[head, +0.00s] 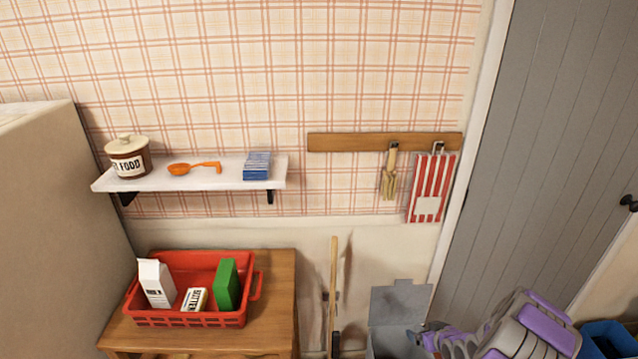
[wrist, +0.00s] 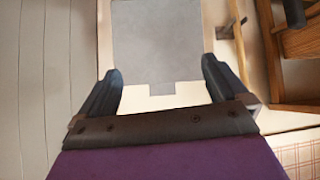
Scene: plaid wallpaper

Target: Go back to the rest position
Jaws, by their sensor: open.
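My gripper (head: 418,335) is at the lower right in the head view, beside a grey bin (head: 384,344) with a raised lid. In the wrist view, my gripper (wrist: 163,76) has its two dark fingers spread wide, with nothing between them. The grey panel (wrist: 157,42) beyond the fingers looks like the bin's lid. My purple and grey arm is folded near the bottom of the head view. The inside of the bin is mostly hidden.
A wooden table (head: 273,290) holds a red basket (head: 190,318) with cartons. A white shelf (head: 222,180) holds a jar, an orange scoop and a blue stack. A wooden stick (head: 333,270) leans between table and bin. A grey door (head: 540,150) and blue container (head: 608,338) are at right.

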